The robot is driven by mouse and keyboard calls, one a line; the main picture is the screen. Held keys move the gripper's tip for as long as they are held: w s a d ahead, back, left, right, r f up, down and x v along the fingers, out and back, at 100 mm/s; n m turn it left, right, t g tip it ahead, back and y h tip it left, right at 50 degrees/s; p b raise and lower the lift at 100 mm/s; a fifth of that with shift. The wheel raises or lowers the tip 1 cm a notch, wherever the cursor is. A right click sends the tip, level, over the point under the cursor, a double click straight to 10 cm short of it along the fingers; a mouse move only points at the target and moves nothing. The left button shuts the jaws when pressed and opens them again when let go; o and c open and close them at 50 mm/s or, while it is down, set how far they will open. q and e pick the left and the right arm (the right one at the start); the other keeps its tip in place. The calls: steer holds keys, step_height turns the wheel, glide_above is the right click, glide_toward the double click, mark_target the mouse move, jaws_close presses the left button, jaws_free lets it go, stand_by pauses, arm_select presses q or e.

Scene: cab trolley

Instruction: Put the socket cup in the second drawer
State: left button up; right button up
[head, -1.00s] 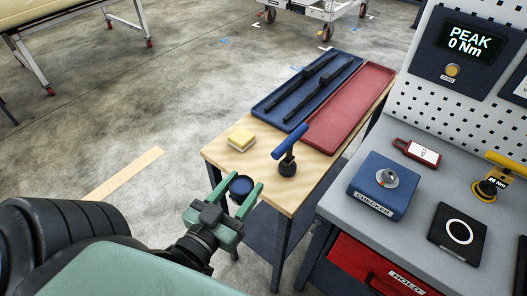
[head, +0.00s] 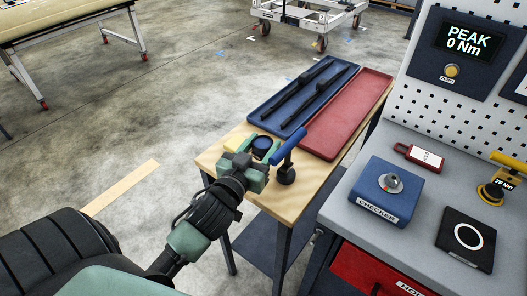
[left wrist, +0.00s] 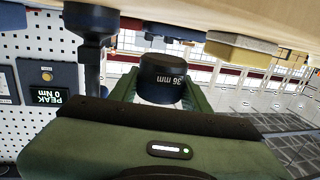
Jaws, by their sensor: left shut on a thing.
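The socket cup, a dark round cup with a blue inside (head: 262,143), is between the green fingers of my left gripper (head: 258,148). The left wrist view shows the cup (left wrist: 163,78) from the side, marked "36 mm", with the fingers shut around it. My left gripper is over the near part of the small wooden table, left of the blue-handled tool (head: 289,146). I cannot tell the exact gap between cup and tabletop. A red drawer front (head: 355,268) shows under the grey bench, partly cut off by the frame. My right gripper is not in view.
A blue tray (head: 262,112) with black tools and a red tray (head: 345,115) lie on the wooden table (head: 218,150). A yellow sponge (left wrist: 240,48) is close to the gripper. The grey bench (head: 425,155) carries a blue checker box (head: 375,200) and a black pad (head: 465,240).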

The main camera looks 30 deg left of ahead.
mark_target(263, 155)
arm_select(q)
steer(key=shift+w, duration=0.3)
steer(key=shift+f, duration=1.75)
steer(key=shift+f+b, duration=0.2)
steer(key=shift+b, duration=0.15)
steer(key=o, duration=1.2)
steer(key=shift+r, duration=0.1)
